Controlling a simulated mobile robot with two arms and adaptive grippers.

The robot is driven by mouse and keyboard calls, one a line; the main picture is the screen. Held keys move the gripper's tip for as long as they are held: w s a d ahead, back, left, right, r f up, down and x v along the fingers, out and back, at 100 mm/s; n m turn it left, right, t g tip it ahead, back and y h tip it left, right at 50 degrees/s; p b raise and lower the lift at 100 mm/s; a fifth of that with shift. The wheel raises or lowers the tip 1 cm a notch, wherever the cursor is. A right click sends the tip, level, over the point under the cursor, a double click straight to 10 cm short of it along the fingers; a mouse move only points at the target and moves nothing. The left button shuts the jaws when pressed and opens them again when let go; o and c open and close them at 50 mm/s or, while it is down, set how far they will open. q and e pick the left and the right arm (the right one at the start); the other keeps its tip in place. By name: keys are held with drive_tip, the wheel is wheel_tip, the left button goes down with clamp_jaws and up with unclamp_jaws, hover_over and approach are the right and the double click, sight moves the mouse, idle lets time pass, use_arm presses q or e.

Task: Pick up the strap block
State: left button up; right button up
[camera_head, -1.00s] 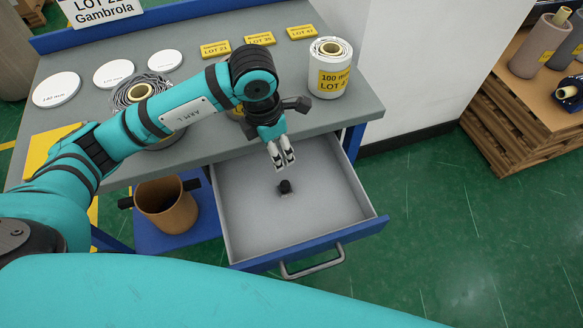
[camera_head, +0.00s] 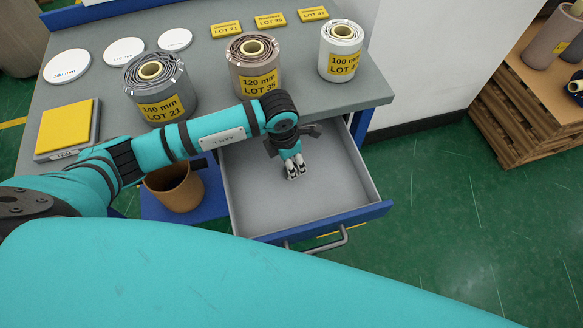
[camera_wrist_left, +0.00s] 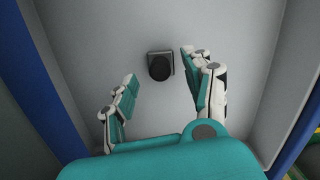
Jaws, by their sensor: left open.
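The strap block (camera_wrist_left: 160,66) is a small black piece on the pale floor of the open drawer. In the left wrist view it lies ahead of my left gripper (camera_wrist_left: 160,88), roughly between the lines of the two spread fingers, and neither finger touches it. In the head view my left gripper (camera_head: 295,172) points down inside the drawer and hides the block. My left gripper is open and empty. My right gripper is not in view.
The drawer (camera_head: 345,211) has side walls and a blue front with a handle. Wrapped rolls (camera_head: 160,92), white discs and yellow lot plates stand on the grey worktop above. A brown bin (camera_head: 175,187) is left of the drawer. Pallets (camera_head: 530,110) stand at the right.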

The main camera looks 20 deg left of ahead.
use_arm(q)
wheel_tip(320, 180, down, 2)
drive_tip(key=shift+w+d+f, duration=0.1)
drive_tip(key=shift+f, duration=0.4)
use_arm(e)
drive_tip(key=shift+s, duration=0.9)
use_arm(q)
drive_tip(key=shift+c, duration=0.4)
clamp_jaws()
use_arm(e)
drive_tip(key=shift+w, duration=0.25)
